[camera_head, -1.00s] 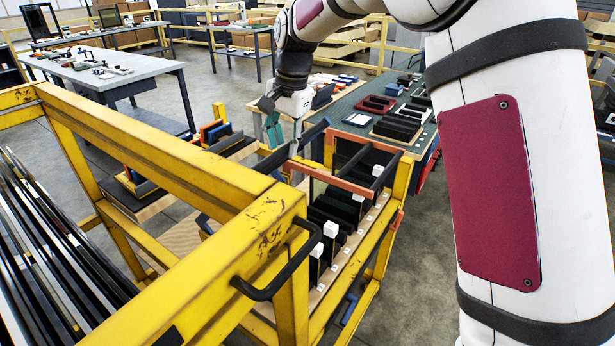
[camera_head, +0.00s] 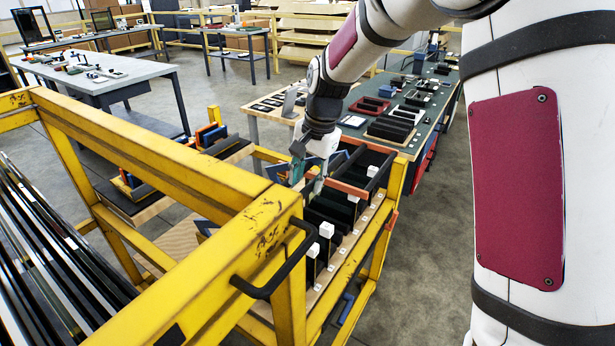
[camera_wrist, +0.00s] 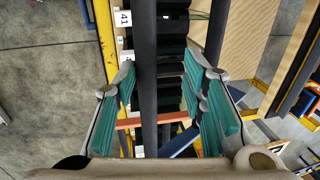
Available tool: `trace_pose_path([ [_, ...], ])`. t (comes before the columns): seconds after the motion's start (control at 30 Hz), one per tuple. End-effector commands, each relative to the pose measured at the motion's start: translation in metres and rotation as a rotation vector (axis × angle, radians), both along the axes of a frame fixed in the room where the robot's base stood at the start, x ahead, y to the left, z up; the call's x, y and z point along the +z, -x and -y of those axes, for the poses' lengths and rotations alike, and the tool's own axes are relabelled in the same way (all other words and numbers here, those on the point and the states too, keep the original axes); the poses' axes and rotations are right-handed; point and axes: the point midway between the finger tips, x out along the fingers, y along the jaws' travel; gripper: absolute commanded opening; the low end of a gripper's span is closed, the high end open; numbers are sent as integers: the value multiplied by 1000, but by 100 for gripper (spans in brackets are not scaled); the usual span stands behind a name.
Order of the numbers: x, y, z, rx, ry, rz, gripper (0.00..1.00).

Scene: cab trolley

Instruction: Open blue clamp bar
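My gripper (camera_head: 306,184) is above the near row of the yellow trolley and points down. In the wrist view its teal-padded fingers (camera_wrist: 165,100) stand apart, with a long dark bar (camera_wrist: 146,60) running between them. The blue clamp bar (camera_wrist: 180,141) shows as a short slanted dark-blue piece low between the fingers, near an orange crossbar (camera_wrist: 130,123). In the head view a blue piece (camera_head: 276,171) shows just left of the gripper, partly hidden by it. I cannot tell whether a finger touches it.
The yellow trolley frame (camera_head: 160,150) with a black handle (camera_head: 275,275) stands in front. Dark slots with white blocks (camera_head: 326,230) line its side. A green-topped table (camera_head: 425,110) stands behind, a grey table (camera_head: 95,75) at the far left. Open floor lies at right.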

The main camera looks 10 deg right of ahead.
Motion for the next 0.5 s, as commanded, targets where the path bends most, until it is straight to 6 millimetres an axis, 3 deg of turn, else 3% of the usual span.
trace_pose_path([
  [0.5,24,-5,-6,1,-1,4,36],
])
